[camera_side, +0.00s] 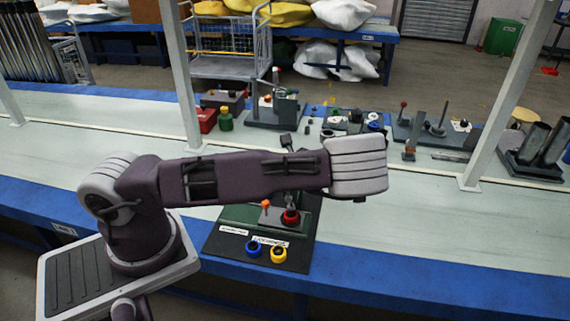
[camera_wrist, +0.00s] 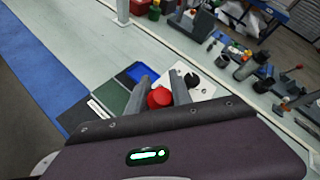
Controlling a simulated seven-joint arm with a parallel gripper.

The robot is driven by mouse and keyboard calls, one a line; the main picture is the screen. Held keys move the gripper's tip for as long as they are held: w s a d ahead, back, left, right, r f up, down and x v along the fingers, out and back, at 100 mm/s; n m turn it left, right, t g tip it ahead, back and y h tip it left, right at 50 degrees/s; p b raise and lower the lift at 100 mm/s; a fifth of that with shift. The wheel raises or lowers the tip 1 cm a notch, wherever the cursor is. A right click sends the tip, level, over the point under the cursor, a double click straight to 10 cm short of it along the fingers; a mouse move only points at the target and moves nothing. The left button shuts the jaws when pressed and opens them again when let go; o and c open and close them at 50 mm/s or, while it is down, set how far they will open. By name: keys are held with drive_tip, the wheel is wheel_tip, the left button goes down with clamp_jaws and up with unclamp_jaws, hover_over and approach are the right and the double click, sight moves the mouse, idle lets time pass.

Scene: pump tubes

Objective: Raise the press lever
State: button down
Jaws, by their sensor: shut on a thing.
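The press (camera_side: 240,215) is a dark green fixture with white labels at the front of the bench, partly hidden under my arm. A red round part (camera_side: 291,216) and a small orange tip (camera_side: 266,203) show on it. In the wrist view my gripper (camera_wrist: 161,88) has its two grey fingers on either side of a red knob (camera_wrist: 159,98) and is shut on it. This looks like the press lever's knob; the lever shaft is hidden. In the side view the fingers are hidden by my arm.
A white plate with a black knob (camera_wrist: 193,80) lies just beyond the fingers. Other fixtures (camera_side: 275,108) stand behind, and a white post (camera_side: 510,95) rises at right.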

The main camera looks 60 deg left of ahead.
drive_tip(key=shift+s+a, duration=0.15)
drive_tip(key=c, duration=1.1)
unclamp_jaws()
drive_tip(key=shift+c, duration=0.2)
drive_tip(key=v, duration=0.7)
